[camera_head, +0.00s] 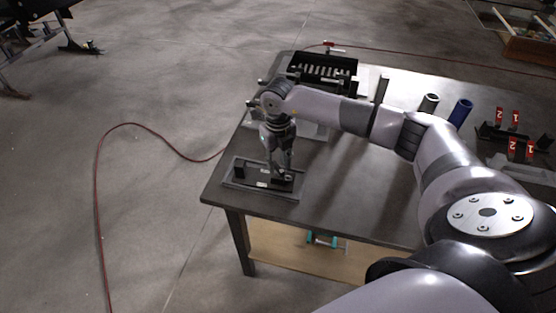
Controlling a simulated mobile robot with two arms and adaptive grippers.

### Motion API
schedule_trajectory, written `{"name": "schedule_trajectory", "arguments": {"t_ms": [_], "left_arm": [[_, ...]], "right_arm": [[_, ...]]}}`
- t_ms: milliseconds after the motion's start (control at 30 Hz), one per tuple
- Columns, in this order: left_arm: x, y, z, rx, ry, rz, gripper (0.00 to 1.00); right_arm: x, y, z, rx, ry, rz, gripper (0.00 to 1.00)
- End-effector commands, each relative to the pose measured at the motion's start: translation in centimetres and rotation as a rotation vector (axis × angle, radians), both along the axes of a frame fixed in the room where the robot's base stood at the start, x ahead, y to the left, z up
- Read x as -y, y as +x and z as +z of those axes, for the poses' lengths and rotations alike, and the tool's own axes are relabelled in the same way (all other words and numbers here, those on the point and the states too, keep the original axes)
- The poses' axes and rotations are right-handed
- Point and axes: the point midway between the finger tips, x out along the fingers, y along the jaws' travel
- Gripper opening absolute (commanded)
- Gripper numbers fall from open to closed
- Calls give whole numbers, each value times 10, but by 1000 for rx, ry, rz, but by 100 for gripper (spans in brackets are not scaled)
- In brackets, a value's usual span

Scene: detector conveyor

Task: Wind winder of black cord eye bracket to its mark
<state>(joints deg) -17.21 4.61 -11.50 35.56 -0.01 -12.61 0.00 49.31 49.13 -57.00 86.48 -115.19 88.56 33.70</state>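A black bracket (258,174) lies on a grey tray (230,186) at the near left corner of the dark table. A small dark upright block stands at its left end and a small pale mark shows on its front. My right gripper (281,175) points down over the right end of the bracket, its fingertips at or very near it. The fingers are small and dark, so I cannot tell whether they are closed on the winder. The winder itself is not clear behind them. My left gripper is not in view.
The dark table (335,195) is bare right of the tray. Behind stand a black rack (325,70), a grey cylinder (428,103) and a blue cylinder (461,111). Red numbered tags (507,118) stand at the right. A red cable (101,200) runs over the floor.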

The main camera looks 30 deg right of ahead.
Motion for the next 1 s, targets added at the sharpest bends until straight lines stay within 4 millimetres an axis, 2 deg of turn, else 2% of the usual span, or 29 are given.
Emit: {"name": "schedule_trajectory", "arguments": {"t_ms": [200, 433, 867, 1000], "left_arm": [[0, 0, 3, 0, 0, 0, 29], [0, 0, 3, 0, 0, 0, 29], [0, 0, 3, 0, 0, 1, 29], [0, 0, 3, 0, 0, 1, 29]], "right_arm": [[0, 0, -12, 0, 0, -1, 29], [0, 0, -12, 1, 0, 0, 29], [0, 0, -12, 1, 1, 0, 0], [0, 0, -12, 1, 1, 0, 0]]}}
